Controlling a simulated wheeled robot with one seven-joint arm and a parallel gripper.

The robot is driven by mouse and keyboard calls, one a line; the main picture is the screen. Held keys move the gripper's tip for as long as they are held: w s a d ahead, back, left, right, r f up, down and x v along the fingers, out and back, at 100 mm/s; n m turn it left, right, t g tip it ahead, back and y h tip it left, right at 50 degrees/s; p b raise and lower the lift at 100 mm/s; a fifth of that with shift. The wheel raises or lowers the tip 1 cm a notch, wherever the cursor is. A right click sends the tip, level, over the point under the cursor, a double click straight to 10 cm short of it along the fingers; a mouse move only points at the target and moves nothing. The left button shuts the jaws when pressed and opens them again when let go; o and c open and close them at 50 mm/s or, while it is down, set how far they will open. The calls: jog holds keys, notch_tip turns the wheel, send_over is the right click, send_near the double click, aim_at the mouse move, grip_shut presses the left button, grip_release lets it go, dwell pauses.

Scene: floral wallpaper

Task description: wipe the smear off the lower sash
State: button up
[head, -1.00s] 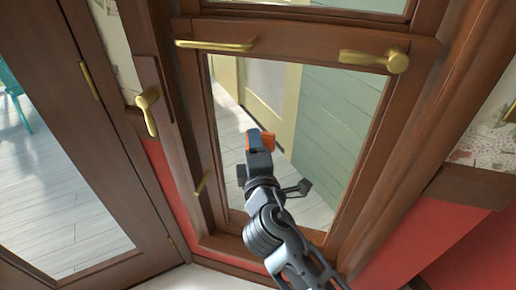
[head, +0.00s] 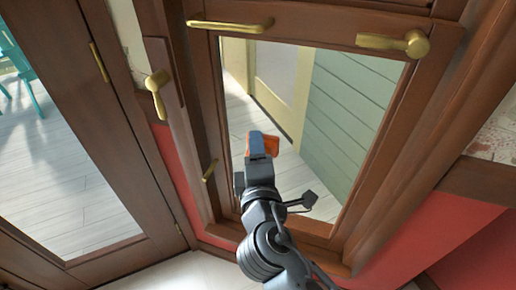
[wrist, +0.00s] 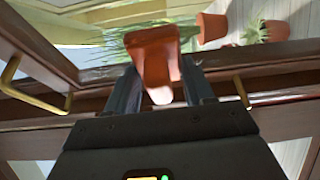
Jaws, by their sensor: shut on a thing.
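The lower sash (head: 388,140) is a brown wooden frame around a large pane, seen in the head view. My gripper (head: 260,158) is in front of the left-middle part of the pane. It is shut on an orange wiping block (head: 270,146), which also shows between the fingers in the wrist view (wrist: 156,58). My gripper (wrist: 160,88) hides part of the block there. Whether the block touches the glass I cannot tell. I cannot make out a smear in either view.
A brass bar handle (head: 230,25) and a brass lever (head: 395,43) sit on the rail above the pane. A brass handle (head: 157,90) is on the post to the left. Potted plants (wrist: 212,27) show in the wrist view. A glazed door (head: 70,150) stands at left.

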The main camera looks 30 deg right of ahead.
jog(key=shift+s+a, duration=1.05)
jog(key=shift+a, duration=0.05)
